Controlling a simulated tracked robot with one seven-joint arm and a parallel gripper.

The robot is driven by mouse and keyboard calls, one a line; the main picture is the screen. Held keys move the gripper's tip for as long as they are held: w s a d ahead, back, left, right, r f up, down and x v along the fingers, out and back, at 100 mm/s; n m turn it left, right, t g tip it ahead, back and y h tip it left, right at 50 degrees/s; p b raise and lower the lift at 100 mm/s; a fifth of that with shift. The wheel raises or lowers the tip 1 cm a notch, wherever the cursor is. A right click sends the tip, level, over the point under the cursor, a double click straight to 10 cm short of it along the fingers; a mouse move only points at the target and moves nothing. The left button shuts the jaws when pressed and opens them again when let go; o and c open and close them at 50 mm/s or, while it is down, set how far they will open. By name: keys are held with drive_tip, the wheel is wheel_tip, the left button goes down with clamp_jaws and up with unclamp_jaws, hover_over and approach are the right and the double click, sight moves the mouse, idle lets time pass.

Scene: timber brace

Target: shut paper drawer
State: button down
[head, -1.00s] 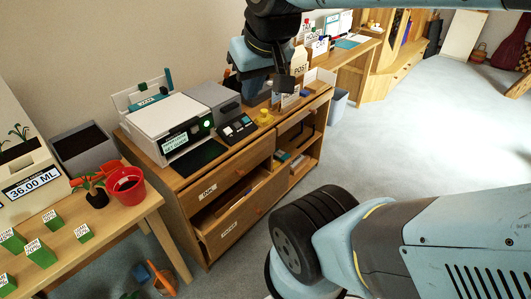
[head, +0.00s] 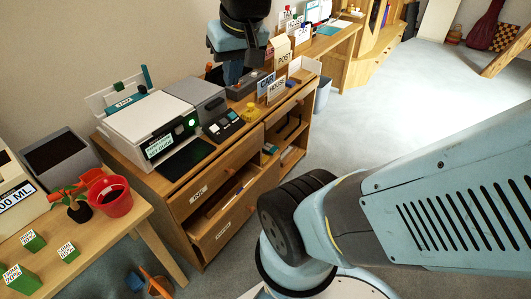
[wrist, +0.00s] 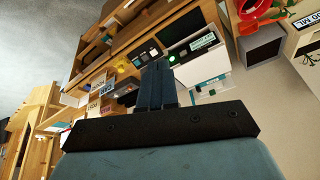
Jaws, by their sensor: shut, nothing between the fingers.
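The paper drawer (head: 222,229) is the lower labelled drawer in the left part of the wooden cabinet. Its front stands out from the cabinet, and a gap above it shows the inside, so it is partly open. The drawer above it (head: 199,192) bears its own label and looks closed. My gripper (head: 232,78) is high over the back of the cabinet top, well above and behind the paper drawer and not touching it. In the wrist view its dark fingers (wrist: 157,68) are together and empty. The drawer is hard to make out in that view.
A printer (head: 150,125), a card terminal (head: 222,125) and upright signs (head: 270,85) crowd the cabinet top. A side table (head: 110,225) with a red pot (head: 115,197) stands at the left. Open floor (head: 390,100) lies to the right.

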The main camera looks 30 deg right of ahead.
drive_tip(key=w+d+f+m+g+y, duration=0.4)
drive_tip(key=w+d+f+m, duration=0.25)
drive_tip(key=w+f, duration=0.45)
drive_tip(key=w+d+f+m+t+y, duration=0.1)
drive_tip(key=w+d+f+m+y, duration=0.2)
drive_tip(key=d+f, duration=0.45)
drive_tip(key=w+d+f+m+t+y, duration=0.1)
drive_tip(key=w+d+f+m+y, duration=0.2)
drive_tip(key=d+f, duration=0.4)
drive_tip(key=s+d+f+m+t+y, duration=0.1)
drive_tip(key=s+d+f+m+t, duration=0.25)
drive_tip(key=f, duration=0.55)
drive_tip(key=w+d+f+m+t+y, duration=0.1)
drive_tip(key=d+f+m+t, duration=0.2)
drive_tip(key=d+f+m, duration=0.45)
drive_tip(key=m+t+h, duration=0.6)
drive_tip(key=m+t, duration=0.2)
approach(276, 162)
drive_tip(key=shift+n, duration=0.25)
drive_tip(key=x, duration=0.6)
drive_tip(key=shift+w+a+r, duration=0.2)
drive_tip(key=shift+a+r, duration=0.15)
drive_tip(key=shift+a, duration=0.15)
drive_tip(key=shift+d, duration=0.1)
